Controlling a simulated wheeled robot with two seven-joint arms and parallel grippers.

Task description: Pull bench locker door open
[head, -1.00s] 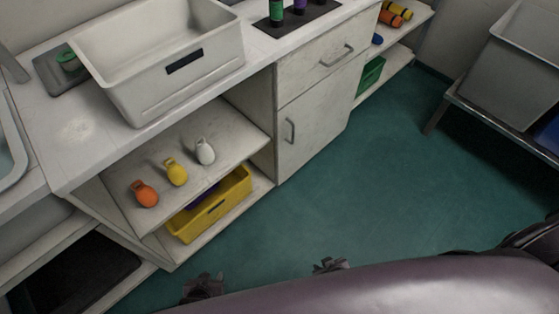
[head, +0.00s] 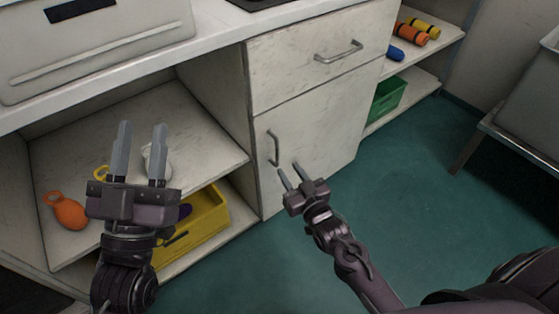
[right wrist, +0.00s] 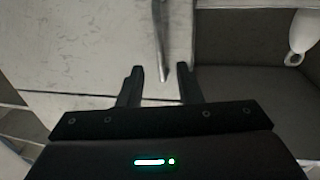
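The bench locker door (head: 313,130) is a pale, scuffed panel below a drawer, and it looks shut. Its vertical metal handle (head: 273,148) is near the door's left edge. My right gripper (head: 289,175) is open, just below and right of the handle. In the right wrist view the handle (right wrist: 160,45) runs down between the open fingers of my right gripper (right wrist: 159,85), with nothing clamped; contact is unclear. My left gripper (head: 140,145) is open and empty in front of the shelves, partly covering the white and yellow items.
A drawer (head: 315,55) with its own handle is above the door. The left shelf (head: 60,165) holds an orange item (head: 67,210); a yellow bin (head: 205,225) is below it. A green bin (head: 386,100) stands at right. The teal floor (head: 430,190) is clear in front.

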